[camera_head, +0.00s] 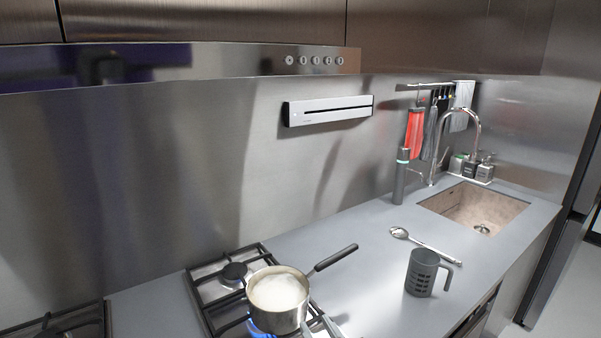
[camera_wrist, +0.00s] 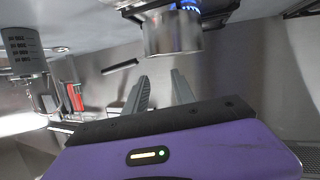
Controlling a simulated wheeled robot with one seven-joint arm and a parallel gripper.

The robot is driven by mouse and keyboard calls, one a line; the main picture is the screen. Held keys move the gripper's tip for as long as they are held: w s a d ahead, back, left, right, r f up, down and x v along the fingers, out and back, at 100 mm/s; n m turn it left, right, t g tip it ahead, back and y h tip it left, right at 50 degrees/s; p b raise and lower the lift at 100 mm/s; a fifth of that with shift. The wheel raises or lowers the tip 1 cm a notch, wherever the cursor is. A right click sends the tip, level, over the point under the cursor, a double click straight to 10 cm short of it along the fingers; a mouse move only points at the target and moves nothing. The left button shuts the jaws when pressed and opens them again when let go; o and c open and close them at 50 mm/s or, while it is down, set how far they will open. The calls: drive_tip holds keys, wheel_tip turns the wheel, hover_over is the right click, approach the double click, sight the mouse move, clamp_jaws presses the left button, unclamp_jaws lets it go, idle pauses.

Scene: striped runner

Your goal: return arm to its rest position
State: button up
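My gripper (camera_wrist: 162,88) shows in the wrist view with its two grey fingers apart and nothing between them. What look like its fingertips (camera_head: 318,326) reach in at the bottom edge of the head view, just right of the pot; the rest of my arm is out of that view. The steel pot (camera_head: 278,300) with pale contents stands on a burner, its dark handle pointing to the upper right. In the wrist view, which is upside down, the pot (camera_wrist: 172,34) is near the fingers but appears apart from them.
A blue flame (camera_head: 262,328) burns under the pot on the gas hob (camera_head: 212,302). A grey measuring mug (camera_head: 421,273) and a spoon (camera_head: 425,243) are on the counter to the right, before the sink (camera_head: 470,208). A range hood (camera_head: 200,66) overhangs the hob.

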drive_tip(key=s+d+f+m+h+b, duration=0.1)
drive_tip(key=s+d, duration=0.4)
drive_tip(key=s, duration=0.8)
drive_tip(key=s+d+f+m+h, duration=0.2)
drive_tip(key=s+d, duration=0.4)
drive_tip(key=s, duration=0.8)
drive_tip(key=s+d+f+m+h+b, duration=0.1)
drive_tip(key=s+d+f, duration=0.2)
drive_tip(key=s, duration=1.1)
drive_tip(key=d, duration=0.2)
drive_tip(key=shift+d+t+b, duration=0.3)
